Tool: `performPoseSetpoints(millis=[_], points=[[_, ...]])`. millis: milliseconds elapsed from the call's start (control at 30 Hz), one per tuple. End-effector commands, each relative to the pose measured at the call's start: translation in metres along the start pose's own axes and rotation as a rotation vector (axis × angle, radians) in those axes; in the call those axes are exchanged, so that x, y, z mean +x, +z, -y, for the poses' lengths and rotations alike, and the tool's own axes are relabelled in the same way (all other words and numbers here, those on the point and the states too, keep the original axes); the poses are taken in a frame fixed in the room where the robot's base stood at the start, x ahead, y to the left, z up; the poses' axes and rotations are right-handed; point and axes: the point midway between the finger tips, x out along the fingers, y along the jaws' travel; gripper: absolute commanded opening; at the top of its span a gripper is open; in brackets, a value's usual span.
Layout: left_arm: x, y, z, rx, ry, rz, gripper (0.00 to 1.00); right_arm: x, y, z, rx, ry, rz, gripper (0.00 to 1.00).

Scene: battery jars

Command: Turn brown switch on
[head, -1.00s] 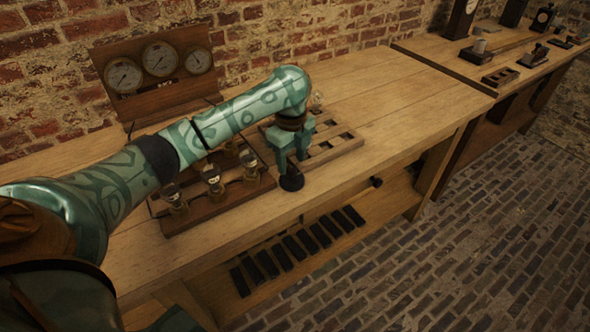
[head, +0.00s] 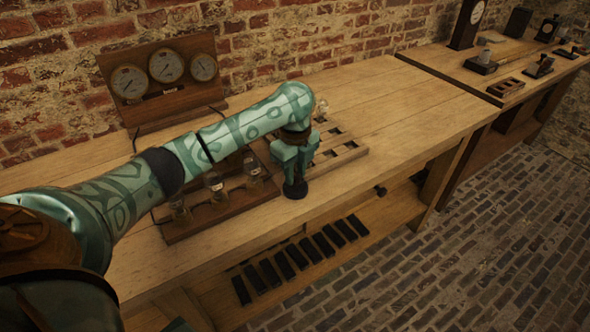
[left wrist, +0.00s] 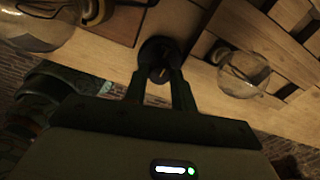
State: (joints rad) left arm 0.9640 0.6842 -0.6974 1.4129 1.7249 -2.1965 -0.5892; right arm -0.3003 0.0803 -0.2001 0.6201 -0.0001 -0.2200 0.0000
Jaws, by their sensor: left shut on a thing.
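The brown switch, a small dark round piece (head: 295,190), stands near the front edge of the workbench, between the jar board and the slotted wooden rack. In the left wrist view the switch (left wrist: 157,52) is a dark round base with a brownish lever at its middle. My left gripper (head: 294,180) points down over it, shut on the lever. The fingertips (left wrist: 160,76) hide part of the lever, so its exact tilt is hard to tell. My right gripper is in neither view.
Glass jars stand on a dark wooden board (head: 240,204) left of the gripper. The slotted rack (head: 345,153) is behind and to the right. A gauge panel (head: 160,97) stands by the wall. Dark bars lie on the lower shelf (head: 325,268). The bench's right part is clear.

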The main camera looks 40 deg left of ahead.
Motion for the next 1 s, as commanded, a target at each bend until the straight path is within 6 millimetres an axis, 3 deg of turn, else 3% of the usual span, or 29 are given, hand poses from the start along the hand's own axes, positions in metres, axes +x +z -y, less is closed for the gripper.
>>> performPoseSetpoints(millis=[500, 1000], points=[[-0.006, -0.001, -0.001, 0.381, 0.0, 0.0, 0.03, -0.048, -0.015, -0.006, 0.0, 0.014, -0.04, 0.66], [-0.002, -0.001, -0.001, 0.857, 0.001, -0.002, 0.03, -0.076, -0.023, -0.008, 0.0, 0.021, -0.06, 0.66]])
